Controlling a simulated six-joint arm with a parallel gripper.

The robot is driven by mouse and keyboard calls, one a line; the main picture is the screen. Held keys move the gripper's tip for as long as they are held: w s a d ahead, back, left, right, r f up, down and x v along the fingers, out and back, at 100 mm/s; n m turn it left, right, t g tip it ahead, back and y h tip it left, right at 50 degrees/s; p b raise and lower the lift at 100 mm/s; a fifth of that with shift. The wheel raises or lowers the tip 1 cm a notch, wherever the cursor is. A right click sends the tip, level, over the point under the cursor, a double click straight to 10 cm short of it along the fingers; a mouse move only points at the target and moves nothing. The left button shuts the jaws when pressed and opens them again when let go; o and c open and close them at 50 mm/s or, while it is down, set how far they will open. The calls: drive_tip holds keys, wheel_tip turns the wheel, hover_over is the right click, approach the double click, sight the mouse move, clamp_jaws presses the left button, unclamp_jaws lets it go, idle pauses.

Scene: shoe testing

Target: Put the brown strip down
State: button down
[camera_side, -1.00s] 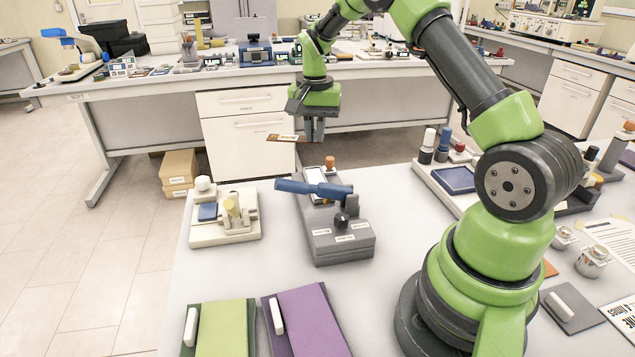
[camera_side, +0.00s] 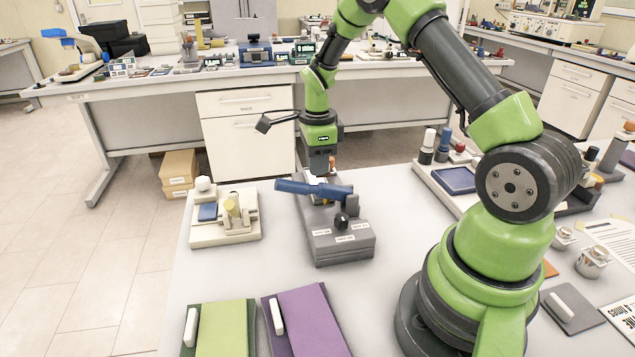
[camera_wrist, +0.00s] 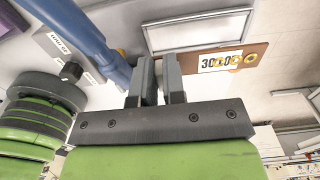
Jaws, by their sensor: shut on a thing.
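The brown strip (camera_wrist: 258,52) carries a white label with dark digits and yellow rings in the wrist view. My gripper (camera_wrist: 161,68) is shut on its left end, and the strip reaches out to the right. In the side view my gripper (camera_side: 320,172) points down just behind the blue lever of the grey tester (camera_side: 345,248). The strip cannot be made out in the side view. A pale panel with a grey frame (camera_wrist: 198,30) lies beside the strip in the wrist view; I cannot tell whether they touch.
The blue lever (camera_side: 300,187) stands close in front of my fingers; it also shows in the wrist view (camera_wrist: 85,35). A cream device (camera_side: 222,232) stands to the left. Green (camera_side: 228,325) and purple (camera_side: 310,318) sheets lie in front.

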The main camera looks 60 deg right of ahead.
drive_tip(key=shift+f, duration=2.45)
drive_tip(key=shift+f, duration=0.15)
drive_tip(key=c, duration=1.2)
unclamp_jaws()
wheel_tip(320, 180, up, 12)
drive_tip(key=s+a+r+n+t, duration=0.4)
drive_tip(key=s+a+r+n, duration=0.3)
drive_tip(key=a+r+n, duration=0.5)
drive_tip(key=s+a+r+n+t+y, duration=0.1)
drive_tip(key=s+a+n, duration=0.1)
drive_tip(key=s+n, duration=0.3)
drive_tip(key=s+a+r+n+t+y, duration=0.1)
drive_tip(key=s+a+n+t, duration=0.1)
drive_tip(key=s+n, duration=0.4)
drive_tip(key=shift+s+r, duration=0.15)
drive_tip(key=shift+r, duration=0.25)
